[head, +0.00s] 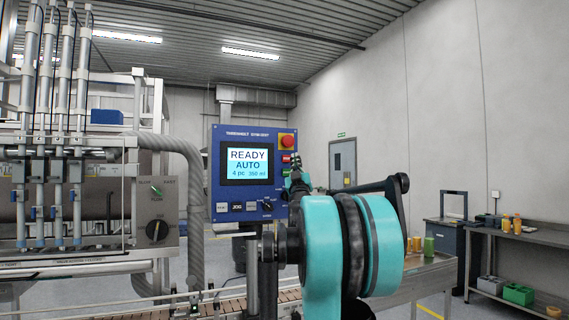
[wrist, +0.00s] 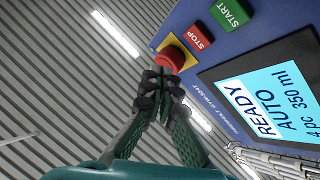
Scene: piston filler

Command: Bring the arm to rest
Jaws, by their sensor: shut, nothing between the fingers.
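My gripper (wrist: 161,88) is shut and empty in the wrist view, its fingertips together just below the red emergency button in the picture; I cannot tell whether they touch it. In the head view my gripper (head: 297,178) is small and partly hidden behind my teal arm, in front of the right edge of the blue control panel (head: 222,160). The panel's screen (head: 248,164) reads READY, AUTO, 4 pc, 350 ml. The red button (head: 287,141) sits at the panel's upper right; it also shows in the wrist view (wrist: 171,59), with the STOP (wrist: 199,38) and START (wrist: 231,14) buttons.
The filling machine with several upright cylinders (head: 68,110) stands at the left. A conveyor (head: 225,302) runs below the panel, partly behind my arm. A bench (head: 520,237) with small coloured containers stands at the right. Open floor shows at the right near the door (head: 342,163).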

